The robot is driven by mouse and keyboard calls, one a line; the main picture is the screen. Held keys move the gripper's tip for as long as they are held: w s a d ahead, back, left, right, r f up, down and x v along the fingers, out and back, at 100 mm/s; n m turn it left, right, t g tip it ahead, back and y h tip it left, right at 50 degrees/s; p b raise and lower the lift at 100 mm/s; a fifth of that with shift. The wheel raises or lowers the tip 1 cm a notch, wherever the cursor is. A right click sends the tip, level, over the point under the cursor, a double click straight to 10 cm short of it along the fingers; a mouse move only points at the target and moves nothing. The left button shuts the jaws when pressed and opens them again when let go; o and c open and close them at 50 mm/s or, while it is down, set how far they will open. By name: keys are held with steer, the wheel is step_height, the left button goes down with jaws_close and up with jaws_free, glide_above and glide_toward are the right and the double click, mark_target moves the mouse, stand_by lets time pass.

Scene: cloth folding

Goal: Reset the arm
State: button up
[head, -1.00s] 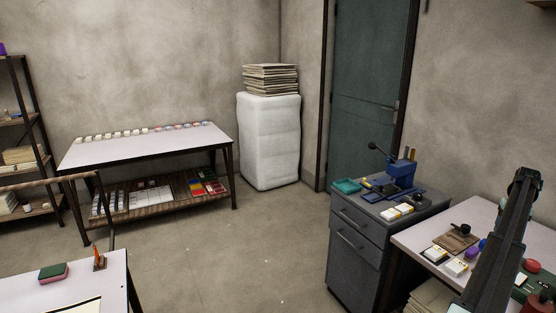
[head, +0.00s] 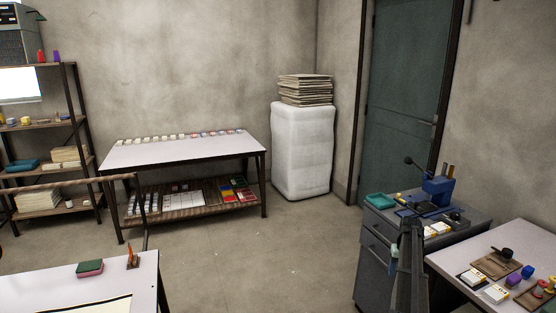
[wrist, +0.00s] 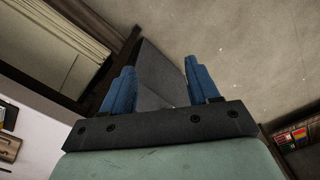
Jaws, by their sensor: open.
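My gripper (wrist: 162,92) shows in the wrist view with its two blue fingers well apart and nothing between them. Beyond the fingers are a dark grey surface and the bare floor. In the head view my dark arm stands upright at the lower right, in front of the grey drawer cabinet (head: 374,262). My gripper's fingers cannot be made out in the head view. No cloth can be made out in either view.
The right worktable (head: 470,245) holds small boxes and blocks. A blue press (head: 438,190) sits on the cabinet. A white-topped table (head: 185,150) and a wrapped white bale (head: 302,150) stand at the back. The floor (head: 255,250) between is clear.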

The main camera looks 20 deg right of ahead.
steer(key=w+a+f+n, duration=0.1)
steer(key=a+f, duration=0.2)
steer(key=a, duration=0.7)
steer(key=w+a+f+n, duration=0.1)
steer(key=w+a+f, duration=0.1)
steer(key=a, duration=0.8)
steer(key=w+a+f+n, duration=0.1)
steer(key=a+f, duration=0.2)
steer(key=a, duration=0.7)
steer(key=s+a+f+n, duration=0.15)
steer(key=s+a, duration=0.25)
steer(key=a, duration=0.5)
steer(key=s+a+f+n, duration=0.15)
steer(key=s+a, duration=0.25)
steer(key=a, duration=0.6)
steer(key=s+a+f+n, duration=0.1)
steer(key=s+a+f, duration=0.15)
steer(key=a, duration=0.65)
steer(key=s+f+g, duration=0.3)
steer(key=s+f, duration=0.7)
steer(key=s, duration=0.4)
steer(key=s+f+g, duration=0.3)
steer(key=s+f, duration=0.7)
steer(key=s, duration=0.5)
steer(key=shift+s+d+g, duration=0.15)
steer(key=shift+s+g, duration=0.15)
